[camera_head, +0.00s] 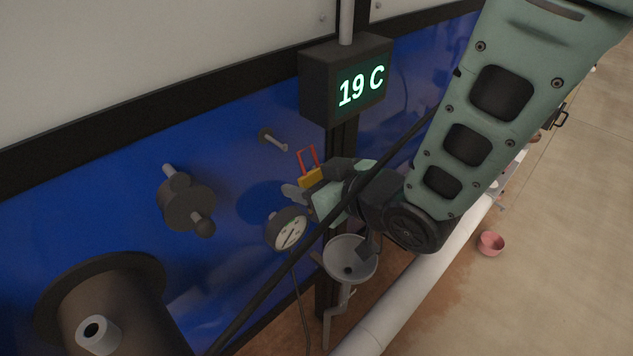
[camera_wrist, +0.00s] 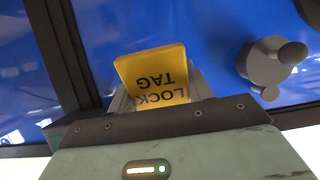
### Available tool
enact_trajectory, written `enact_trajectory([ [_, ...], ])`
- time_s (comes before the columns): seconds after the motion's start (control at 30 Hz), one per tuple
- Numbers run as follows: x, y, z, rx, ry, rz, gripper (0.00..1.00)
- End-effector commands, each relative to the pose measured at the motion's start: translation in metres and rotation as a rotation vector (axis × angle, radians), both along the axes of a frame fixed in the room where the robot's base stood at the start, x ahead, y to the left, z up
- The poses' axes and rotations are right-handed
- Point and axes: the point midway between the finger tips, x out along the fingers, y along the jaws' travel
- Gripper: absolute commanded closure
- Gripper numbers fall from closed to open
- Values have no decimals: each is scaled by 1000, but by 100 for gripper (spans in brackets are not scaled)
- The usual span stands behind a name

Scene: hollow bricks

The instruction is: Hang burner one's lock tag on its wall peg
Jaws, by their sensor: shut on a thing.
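The lock tag (camera_head: 312,177) is a yellow block with a red shackle, held in my gripper (camera_head: 309,190) in front of the blue wall. In the wrist view the yellow tag (camera_wrist: 155,78) reads "LOCK TAG" upside down, between the fingers of my gripper (camera_wrist: 158,98). The red shackle points up in the head view and is hidden in the wrist view. A wall peg (camera_head: 273,139) sticks out of the blue panel, up and left of the tag, apart from it. I cannot tell from the frames whether this peg is burner one's.
A dark valve-like fitting with a knob (camera_head: 187,200) is on the wall at left; a round gauge (camera_head: 287,230) is below my gripper. A grey funnel (camera_head: 350,260) and a dark "19 C" display box (camera_head: 345,82) are close to my arm. A pink bowl (camera_head: 491,243) is on the floor.

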Motion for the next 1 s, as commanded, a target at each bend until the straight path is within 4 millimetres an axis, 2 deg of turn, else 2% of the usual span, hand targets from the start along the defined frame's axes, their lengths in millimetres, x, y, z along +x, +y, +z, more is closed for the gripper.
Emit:
enact_trajectory([
  [1.0, 39, 44, -5, 1, -1, 0, 72],
])
